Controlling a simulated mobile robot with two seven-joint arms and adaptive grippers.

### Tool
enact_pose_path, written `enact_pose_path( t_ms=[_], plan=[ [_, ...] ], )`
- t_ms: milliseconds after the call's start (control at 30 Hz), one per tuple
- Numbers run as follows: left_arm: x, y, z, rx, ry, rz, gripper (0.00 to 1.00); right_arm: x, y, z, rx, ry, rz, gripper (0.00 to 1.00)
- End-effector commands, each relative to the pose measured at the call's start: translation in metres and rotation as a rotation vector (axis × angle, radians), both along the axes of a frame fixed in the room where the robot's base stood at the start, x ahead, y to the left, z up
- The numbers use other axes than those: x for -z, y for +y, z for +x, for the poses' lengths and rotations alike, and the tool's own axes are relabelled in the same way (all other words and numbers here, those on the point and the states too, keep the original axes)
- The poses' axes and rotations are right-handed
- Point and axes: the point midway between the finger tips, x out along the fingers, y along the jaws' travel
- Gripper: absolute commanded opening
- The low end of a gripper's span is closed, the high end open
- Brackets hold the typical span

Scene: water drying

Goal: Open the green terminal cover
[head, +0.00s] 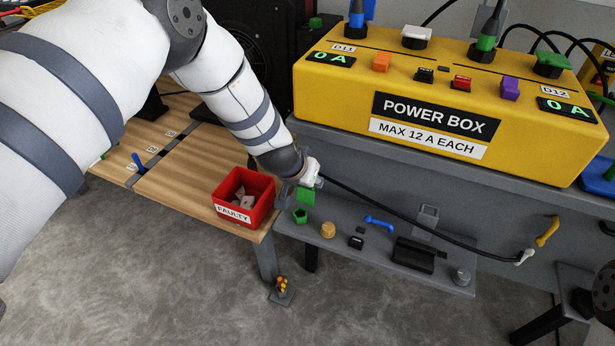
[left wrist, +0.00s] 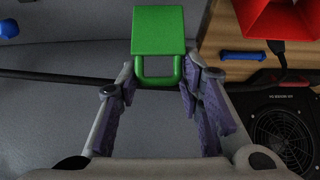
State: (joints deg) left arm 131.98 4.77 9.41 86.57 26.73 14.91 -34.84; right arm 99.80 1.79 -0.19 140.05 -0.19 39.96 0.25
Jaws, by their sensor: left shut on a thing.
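The green terminal cover (left wrist: 159,31), a flat square plate with a loop handle (left wrist: 158,80), is at the upper middle of the left wrist view. My left gripper (left wrist: 159,72) has its two purple-padded fingers on either side of the loop and is shut on it. In the head view my left gripper (head: 310,172) is over the left end of the grey shelf, with the green cover (head: 306,195) just below it. A small green fitting (head: 300,216) stands on the shelf below the cover. My right gripper is not in view.
The grey shelf (head: 390,262) also carries an orange knob (head: 328,230), a blue handle (head: 379,223) and black parts. A red FAULTY bin (head: 244,197) stands close on the left. A black cable (head: 400,222) runs along the shelf. The yellow power box (head: 340,88) stands above.

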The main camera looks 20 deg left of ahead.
Motion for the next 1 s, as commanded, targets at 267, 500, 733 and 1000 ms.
enact_pose_path(
  t_ms=[267, 500, 733, 1000],
  plan=[
    [0.002, -0.003, -0.002, 0.003, 0.006, -0.005, 0.53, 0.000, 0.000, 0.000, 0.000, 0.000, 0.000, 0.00],
    [-0.009, -0.001, -0.007, 0.001, 0.003, -0.003, 0.53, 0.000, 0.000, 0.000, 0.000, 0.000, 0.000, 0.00],
    [-0.060, -0.001, -0.042, 0.003, 0.002, -0.004, 0.53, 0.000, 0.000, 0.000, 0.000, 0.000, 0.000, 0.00],
    [-0.096, 0.000, -0.068, 0.004, 0.005, -0.004, 0.53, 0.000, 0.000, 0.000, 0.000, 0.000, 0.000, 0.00]
  ],
)
